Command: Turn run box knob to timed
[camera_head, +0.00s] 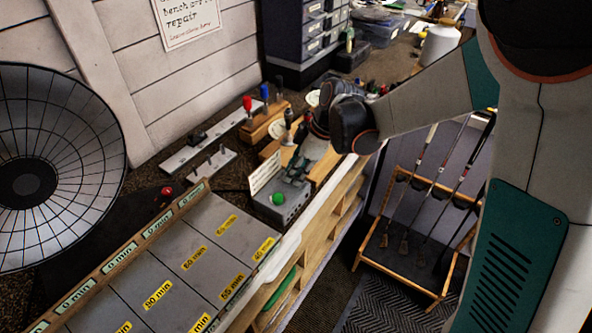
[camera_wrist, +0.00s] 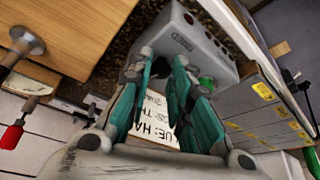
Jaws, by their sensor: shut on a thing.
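The run box (camera_head: 284,208) is a small grey box at the bench's front edge, with a green button (camera_head: 278,198) on top. It fills the upper middle of the wrist view (camera_wrist: 190,38), its green button (camera_wrist: 207,82) right of my fingers. My gripper (camera_head: 293,181) reaches down onto the box top beside the button. In the wrist view, my gripper (camera_wrist: 163,62) has its teal fingers around the dark knob (camera_wrist: 160,68), shut on it. The fingers hide most of the knob, and I cannot read its setting.
A white lettered card (camera_head: 265,174) stands behind the box. Grey bins with yellow minute labels (camera_head: 197,258) lie to its left. Wooden blocks with red and blue handled tools (camera_head: 262,122) stand behind. A golf club rack (camera_head: 415,235) is on the floor at right.

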